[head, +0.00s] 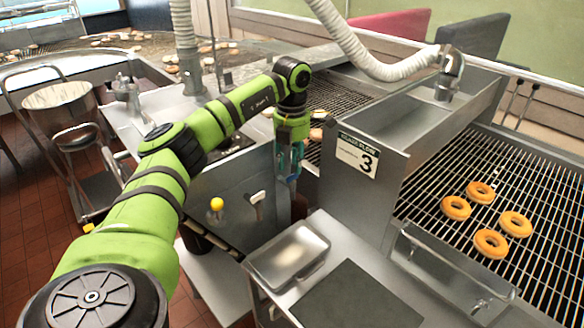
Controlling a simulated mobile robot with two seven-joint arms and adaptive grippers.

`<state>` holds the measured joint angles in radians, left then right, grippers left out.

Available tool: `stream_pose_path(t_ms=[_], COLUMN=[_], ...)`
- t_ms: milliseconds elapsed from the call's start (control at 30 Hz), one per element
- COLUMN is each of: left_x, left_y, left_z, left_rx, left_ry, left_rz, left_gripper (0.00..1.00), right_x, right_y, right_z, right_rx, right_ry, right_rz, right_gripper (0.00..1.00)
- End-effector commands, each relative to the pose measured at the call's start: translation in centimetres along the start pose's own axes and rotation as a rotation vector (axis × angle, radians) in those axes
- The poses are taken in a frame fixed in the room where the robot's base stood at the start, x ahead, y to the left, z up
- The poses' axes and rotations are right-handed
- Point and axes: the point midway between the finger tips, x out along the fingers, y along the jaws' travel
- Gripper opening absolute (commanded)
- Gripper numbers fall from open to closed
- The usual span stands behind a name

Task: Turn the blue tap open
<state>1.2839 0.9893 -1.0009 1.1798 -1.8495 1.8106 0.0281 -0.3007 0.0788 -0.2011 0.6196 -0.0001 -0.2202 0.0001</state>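My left arm reaches from the lower left to the front of the steel glaze machine (230,190). My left gripper (291,176) points down beside the machine's front, left of the number 3 sign. Blue-teal colour shows at the gripper, but I cannot tell how much of it is the blue tap and how much is my fingers. The tap's handle is not clearly visible; the gripper covers that spot. Whether the fingers touch or close around it cannot be told. My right gripper is not in view.
A sign with a 3 (357,154) is on the steel trough. Several doughnuts (457,207) lie on the wire rack (545,235) at right. A lidded steel pan (287,256) and dark mat (360,300) are in front. A yellow knob (216,204) and pale-handled lever (257,199) sit left of the gripper.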

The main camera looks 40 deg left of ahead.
Motion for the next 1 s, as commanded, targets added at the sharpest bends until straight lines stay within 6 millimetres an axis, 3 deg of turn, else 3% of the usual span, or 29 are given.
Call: stream_pose_path(t_ms=[233,567,633,667,1000], left_x=[2.8,3.4,3.4,3.4,3.3], left_y=[-0.1,-0.1,-0.1,-0.1,-0.1], left_z=[0.0,0.0,0.0,0.0,0.0], left_rx=[0.001,0.002,0.002,0.002,-0.007], left_ry=[0.0,-0.002,-0.002,-0.002,-0.003], left_rz=[-0.002,-0.002,-0.002,-0.002,-0.002], left_gripper=[0.35,0.35,0.07,0.0,0.0], right_x=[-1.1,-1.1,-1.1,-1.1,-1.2], right_y=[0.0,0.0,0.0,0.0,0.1], right_z=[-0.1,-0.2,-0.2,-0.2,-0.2], right_rx=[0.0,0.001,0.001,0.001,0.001], right_ry=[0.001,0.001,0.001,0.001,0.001], right_rz=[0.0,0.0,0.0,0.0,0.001], right_gripper=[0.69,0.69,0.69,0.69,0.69])
